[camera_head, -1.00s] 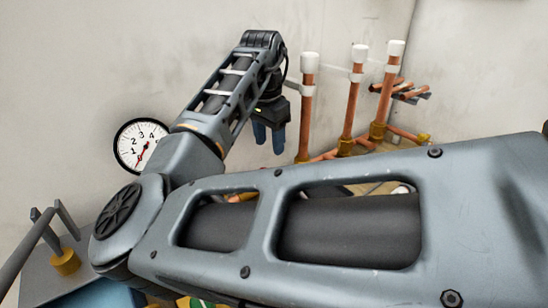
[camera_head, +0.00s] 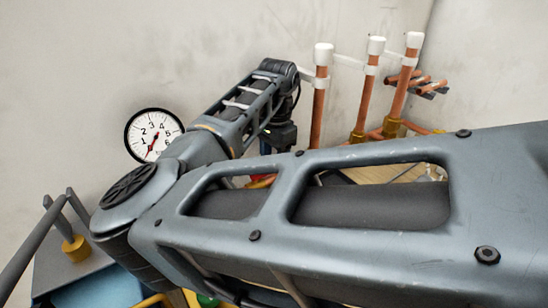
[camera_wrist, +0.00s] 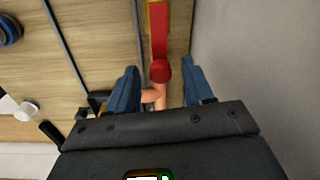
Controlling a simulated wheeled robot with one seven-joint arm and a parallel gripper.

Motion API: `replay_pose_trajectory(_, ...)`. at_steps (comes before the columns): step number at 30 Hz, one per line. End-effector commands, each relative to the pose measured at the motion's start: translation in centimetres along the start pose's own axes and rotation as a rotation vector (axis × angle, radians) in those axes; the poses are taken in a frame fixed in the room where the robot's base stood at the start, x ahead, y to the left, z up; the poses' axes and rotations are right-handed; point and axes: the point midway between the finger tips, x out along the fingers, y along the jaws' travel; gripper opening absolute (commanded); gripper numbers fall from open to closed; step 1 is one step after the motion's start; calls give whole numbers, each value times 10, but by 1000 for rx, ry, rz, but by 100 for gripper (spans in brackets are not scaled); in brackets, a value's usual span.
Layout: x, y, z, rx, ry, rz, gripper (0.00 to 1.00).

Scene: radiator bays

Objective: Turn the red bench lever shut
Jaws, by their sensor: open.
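The red lever (camera_wrist: 160,40) shows in the wrist view as a straight red bar with a round red end, running up the picture from between my fingers. A yellow part borders its upper left side. My gripper (camera_wrist: 160,82) is open, with one blue finger on each side of the lever's round end and a gap on both sides. A copper pipe (camera_wrist: 158,98) passes below the round end between the fingers. In the head view my gripper (camera_head: 278,146) is small and partly hidden by my own arm. The lever cannot be made out surely there.
A wall gauge (camera_head: 153,135) hangs left of my arm. Copper pipes with white caps (camera_head: 319,95) stand along the wall at the right. In the wrist view a wooden bench top (camera_wrist: 100,40) lies left of the lever and a pale wall (camera_wrist: 250,60) is close on the right.

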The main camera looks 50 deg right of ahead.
Motion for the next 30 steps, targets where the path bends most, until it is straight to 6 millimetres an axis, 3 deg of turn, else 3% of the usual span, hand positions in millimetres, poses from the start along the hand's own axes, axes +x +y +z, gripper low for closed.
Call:
replay_pose_trajectory(5,0,0,0,0,0,0,52)
replay_pose_trajectory(21,0,0,0,0,1,0,1)
replay_pose_trajectory(30,0,2,0,21,2,0,0)
